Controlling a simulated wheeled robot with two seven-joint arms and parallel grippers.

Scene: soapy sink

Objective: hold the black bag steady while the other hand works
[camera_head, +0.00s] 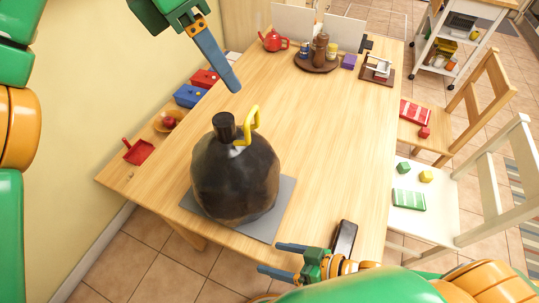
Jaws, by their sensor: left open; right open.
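The black bag (235,180) stands upright on a grey mat (285,205) near the table's front edge. It is dark, rounded and bulging, with a black neck (223,125) and a yellow hook-shaped piece (251,122) at its top. My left gripper (232,86) hangs above and behind the bag, apart from it, with nothing between its blue fingers. The fingers overlap in this view. My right gripper (269,257) is at the table's front edge, below and right of the bag. Its two blue fingers are apart, empty, and point left.
A dark elongated object (343,238) lies just beyond my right gripper. A red dustpan (138,151), blue box (188,95) and red box (205,78) line the left edge. A round tray (316,68) with jars stands at the back. The table's middle is clear.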

